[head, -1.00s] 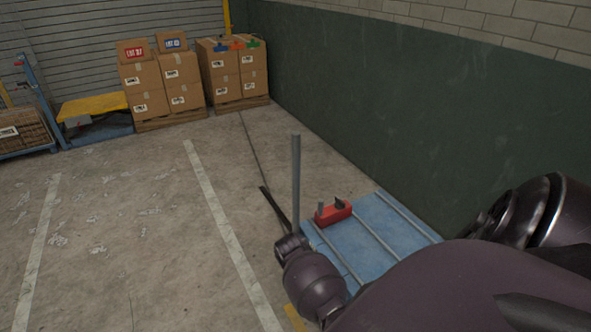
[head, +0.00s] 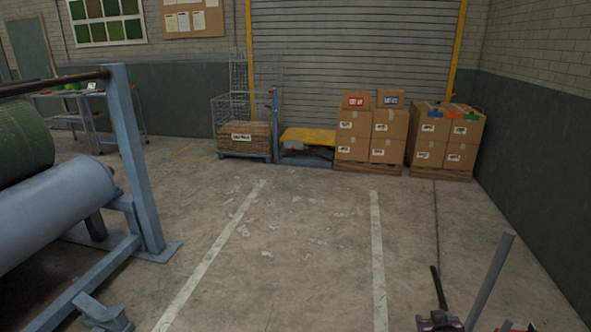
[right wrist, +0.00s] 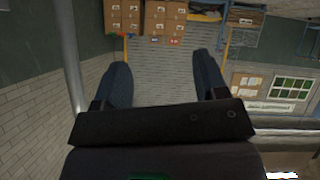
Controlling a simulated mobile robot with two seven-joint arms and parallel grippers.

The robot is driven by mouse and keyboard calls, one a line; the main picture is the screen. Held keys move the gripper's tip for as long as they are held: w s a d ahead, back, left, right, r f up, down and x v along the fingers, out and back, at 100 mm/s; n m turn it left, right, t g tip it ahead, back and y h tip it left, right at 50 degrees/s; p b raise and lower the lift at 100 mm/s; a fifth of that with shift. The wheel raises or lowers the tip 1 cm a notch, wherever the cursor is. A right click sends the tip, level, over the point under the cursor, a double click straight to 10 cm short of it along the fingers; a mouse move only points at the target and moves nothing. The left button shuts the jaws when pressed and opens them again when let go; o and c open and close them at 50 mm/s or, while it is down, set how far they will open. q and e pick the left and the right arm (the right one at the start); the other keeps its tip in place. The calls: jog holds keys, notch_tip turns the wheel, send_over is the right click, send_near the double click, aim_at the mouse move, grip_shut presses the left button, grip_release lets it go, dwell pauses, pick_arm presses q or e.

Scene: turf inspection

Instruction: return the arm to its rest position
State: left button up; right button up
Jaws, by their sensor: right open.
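My right gripper (right wrist: 162,78) shows in the right wrist view with its two dark fingers spread apart and nothing between them. Through the gap are the roller shutter and the stacked boxes, seen upside down. In the head view only a dark piece at the lower right edge may be part of my right arm; the gripper itself cannot be made out there. My left gripper is in neither view.
A grey pole (head: 490,283) stands at the lower right. Boxes (head: 371,125) on pallets stand before the shutter (head: 350,45). A yellow-topped cart (head: 308,137) is beside them. A blue-framed roll stand (head: 140,165) is at left.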

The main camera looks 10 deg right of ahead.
jog(key=s+a+n+t+y, duration=0.1)
jog(key=s+a+y, duration=0.1)
jog(key=s+a, duration=0.4)
jog(key=s+a+n+y, duration=0.1)
jog(key=s+a, duration=0.5)
jog(key=s, duration=0.7)
jog(key=shift+a+t+y, duration=0.4)
jog(key=shift+y, duration=0.2)
jog(key=shift+g, duration=0.7)
jog(key=s+f, duration=0.1)
jog(key=s, duration=0.1)
jog(key=s+f, duration=0.2)
jog(key=s, duration=0.1)
jog(key=shift+s+d+f, duration=0.1)
jog(key=shift+s+f, duration=0.1)
jog(key=shift+s, duration=0.15)
